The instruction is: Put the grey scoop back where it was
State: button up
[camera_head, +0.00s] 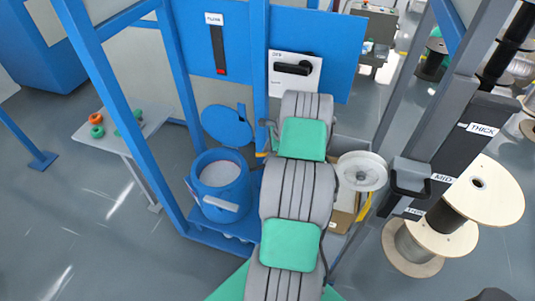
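I cannot make out the grey scoop for sure in the head view. A blue drum (208,166) with pale material inside stands on a blue ledge left of my arm. A light grey-blue piece (220,204) lies across its front; I cannot tell whether it is a label, a handle or the scoop. A small grey hooked piece (267,131) shows just left of my arm's upper end, its nature unclear. My grey arm with green pads runs up the middle and hides what is behind it. My gripper's fingertips do not show.
A round blue lid (227,127) is behind the drum. A switch panel (294,86) and a blue panel (209,38) with a slot are above. A white dish (362,171) is right of my arm. Spools (483,186) stand right, and a small table (136,149) stands left.

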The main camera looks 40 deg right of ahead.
jog(key=b+v, duration=0.2)
jog(key=v, duration=0.9)
jog(key=w+a+r+n, duration=0.4)
jog(key=a+r+n, duration=0.2)
jog(key=a+r, duration=0.4)
jog(key=a+r+n+h, duration=0.1)
jog(key=a+r+n, duration=0.15)
jog(key=a, duration=0.45)
jog(key=a+r+n, duration=0.2)
jog(key=a+n, duration=0.2)
jog(key=a, duration=0.3)
jog(key=s+a+r+n+h, duration=0.1)
jog(key=s+a+r+n, duration=0.1)
jog(key=s+a+n, duration=1.1)
jog(key=s+a, duration=0.1)
jog(key=a, duration=0.2)
jog(key=shift+s, duration=0.3)
jog(key=shift+a+r+n, duration=0.1)
jog(key=shift+n, duration=0.15)
